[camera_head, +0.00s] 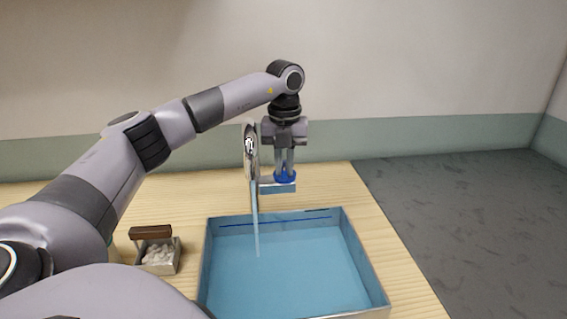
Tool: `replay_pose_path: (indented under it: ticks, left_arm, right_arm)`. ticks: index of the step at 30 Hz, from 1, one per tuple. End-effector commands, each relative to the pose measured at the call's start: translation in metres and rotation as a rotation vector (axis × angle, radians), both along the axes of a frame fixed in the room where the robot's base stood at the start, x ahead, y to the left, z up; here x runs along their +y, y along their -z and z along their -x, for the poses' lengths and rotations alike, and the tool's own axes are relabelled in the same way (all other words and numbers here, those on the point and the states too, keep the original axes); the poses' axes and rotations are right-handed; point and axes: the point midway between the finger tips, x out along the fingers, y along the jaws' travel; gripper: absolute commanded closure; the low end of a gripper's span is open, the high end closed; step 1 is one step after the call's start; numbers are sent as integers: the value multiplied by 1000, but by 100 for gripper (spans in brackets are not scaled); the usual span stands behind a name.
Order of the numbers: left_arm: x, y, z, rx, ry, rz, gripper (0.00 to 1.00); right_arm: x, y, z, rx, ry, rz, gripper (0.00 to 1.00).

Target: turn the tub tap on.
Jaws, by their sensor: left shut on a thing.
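The tub tap (250,150) is a shiny silver spout standing at the back of the tub. A thin pale-blue stream (256,225) runs from it down into the tub. The tub (207,262) is a square basin that looks filled with blue water. My right gripper is out of view.
A small metal box (159,262) holding whitish lumps stands left of the tub, with a brown block (150,232) at its back. The wooden table (400,270) is bare to the right of the tub. Dark grey floor lies beyond its right edge.

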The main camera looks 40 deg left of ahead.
Motion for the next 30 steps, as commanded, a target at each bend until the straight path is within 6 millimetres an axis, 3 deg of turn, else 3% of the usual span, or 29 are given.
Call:
replay_pose_path:
  ticks: [6,18,19,21,30]
  left_arm:
    - [-1,-1,-1,0,-163,1,100]
    - [-1,-1,-2,-1,-201,1,100]
    - [-1,-1,-2,-1,-201,1,79]
    - [-1,-1,-2,-1,-200,1,60]
    - [-1,-2,-2,-1,-198,0,60]
  right_arm:
    - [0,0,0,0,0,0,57]
    - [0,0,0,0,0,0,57]
    - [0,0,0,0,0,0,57]
    - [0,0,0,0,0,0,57]
    - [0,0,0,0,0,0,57]
